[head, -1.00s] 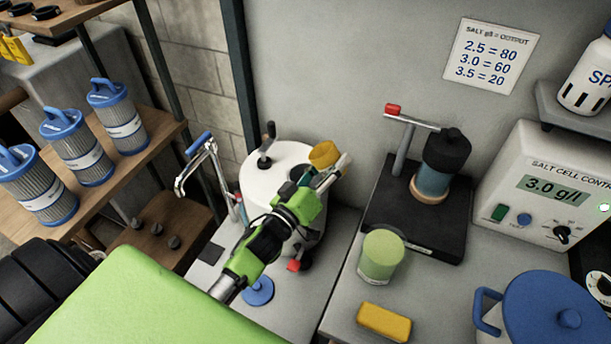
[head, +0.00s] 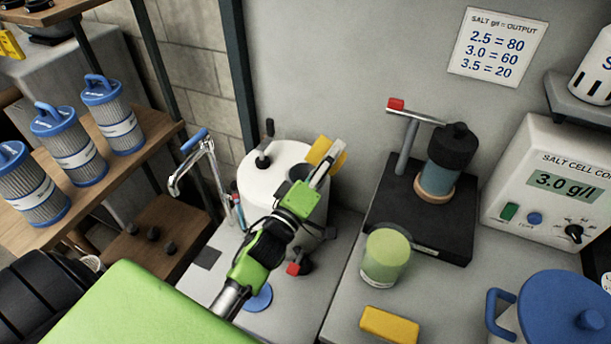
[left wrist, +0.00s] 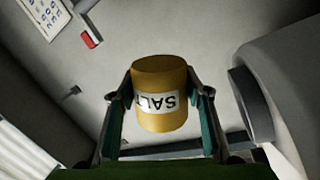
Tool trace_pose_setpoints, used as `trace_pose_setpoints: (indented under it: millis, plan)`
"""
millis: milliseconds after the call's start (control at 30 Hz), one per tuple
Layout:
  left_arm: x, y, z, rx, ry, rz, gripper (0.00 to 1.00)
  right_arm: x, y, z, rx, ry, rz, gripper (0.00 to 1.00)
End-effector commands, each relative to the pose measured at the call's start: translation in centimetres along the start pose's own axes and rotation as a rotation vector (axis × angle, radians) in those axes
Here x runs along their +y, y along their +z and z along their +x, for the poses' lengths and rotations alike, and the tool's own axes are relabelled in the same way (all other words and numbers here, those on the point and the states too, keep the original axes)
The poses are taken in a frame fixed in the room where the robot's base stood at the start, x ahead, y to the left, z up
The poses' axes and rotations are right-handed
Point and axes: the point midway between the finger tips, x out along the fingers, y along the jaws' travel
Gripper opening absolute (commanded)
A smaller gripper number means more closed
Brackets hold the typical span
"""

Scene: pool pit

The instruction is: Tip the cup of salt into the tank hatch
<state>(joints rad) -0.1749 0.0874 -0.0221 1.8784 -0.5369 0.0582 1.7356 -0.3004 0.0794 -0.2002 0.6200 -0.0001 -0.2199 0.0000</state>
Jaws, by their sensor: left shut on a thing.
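My left gripper (head: 322,165) is shut on the yellow cup of salt (head: 319,149), above the right side of the white tank (head: 254,181). In the left wrist view the cup (left wrist: 160,85) sits between both fingers, its SALT label upside down in the picture. In the head view the cup looks tilted and is partly hidden behind the gripper. The tank's hatch is mostly hidden by my gripper, with only a dark patch beside it. I cannot tell whether salt is leaving the cup. My right gripper is not in view.
To the right are a green-topped jar (head: 385,258), a yellow block (head: 389,325), a black stand (head: 425,225) and a blue-lidded pot (head: 555,310).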

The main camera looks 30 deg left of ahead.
Motion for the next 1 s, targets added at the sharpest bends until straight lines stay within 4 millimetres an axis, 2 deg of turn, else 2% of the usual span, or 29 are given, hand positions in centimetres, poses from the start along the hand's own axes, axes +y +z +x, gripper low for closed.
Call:
trace_pose_setpoints:
  millis: [33, 233, 1000]
  plan:
    - [-0.6, 0.2, -0.1, 0.006, 0.002, -0.024, 0.22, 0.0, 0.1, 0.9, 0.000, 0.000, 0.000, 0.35]
    - [-0.9, 0.3, -0.2, 0.027, 0.007, -0.115, 0.22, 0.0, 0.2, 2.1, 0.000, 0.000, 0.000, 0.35]
    - [-0.4, -0.3, -0.1, 0.046, 0.014, -0.190, 0.22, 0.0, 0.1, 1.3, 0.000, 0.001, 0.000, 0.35]
